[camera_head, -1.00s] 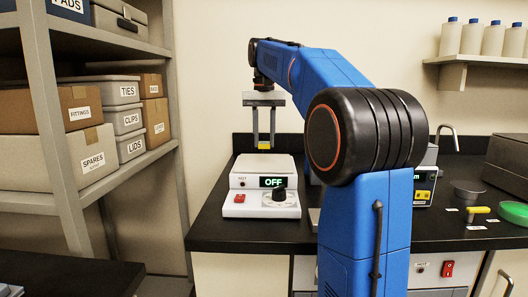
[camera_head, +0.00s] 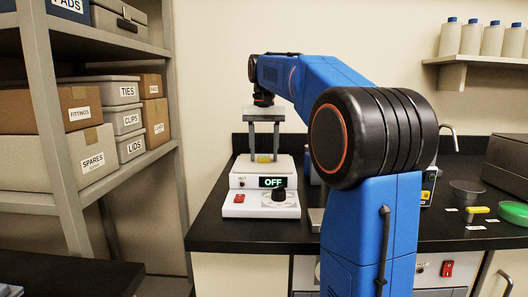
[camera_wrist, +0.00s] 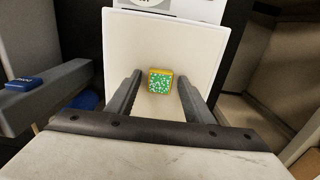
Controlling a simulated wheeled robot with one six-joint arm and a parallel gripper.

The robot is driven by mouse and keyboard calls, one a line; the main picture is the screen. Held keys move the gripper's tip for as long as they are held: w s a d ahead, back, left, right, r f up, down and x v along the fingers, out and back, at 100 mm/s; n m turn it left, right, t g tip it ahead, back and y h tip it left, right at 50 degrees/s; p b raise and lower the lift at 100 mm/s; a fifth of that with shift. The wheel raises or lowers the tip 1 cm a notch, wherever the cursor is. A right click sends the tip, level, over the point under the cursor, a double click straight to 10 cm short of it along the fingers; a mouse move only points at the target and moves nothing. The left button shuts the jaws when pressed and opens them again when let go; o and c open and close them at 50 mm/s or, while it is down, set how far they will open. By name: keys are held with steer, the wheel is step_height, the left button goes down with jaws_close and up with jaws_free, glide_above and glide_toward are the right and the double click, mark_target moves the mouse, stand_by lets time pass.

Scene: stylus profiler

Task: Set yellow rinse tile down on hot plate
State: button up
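The yellow rinse tile (camera_head: 263,158) lies on the white top of the hot plate (camera_head: 240,180), toward its back. In the wrist view the tile (camera_wrist: 160,81) shows a speckled green and white face with a yellow rim, flat against the white plate surface (camera_wrist: 205,50). My gripper (camera_head: 264,155) is over the plate, pointing down, with one finger on each side of the tile. In the wrist view my gripper (camera_wrist: 160,77) is open, with a gap between each finger and the tile.
The hot plate's display (camera_head: 273,182) reads OFF, above a black knob (camera_head: 279,194) and beside a red switch (camera_head: 239,198). A shelf of labelled boxes (camera_head: 93,150) stands at left.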

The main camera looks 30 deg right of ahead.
mark_target(264, 157)
step_height(264, 157, up, 12)
stand_by(0.7)
steer(key=shift+r, duration=0.1)
stand_by(0.4)
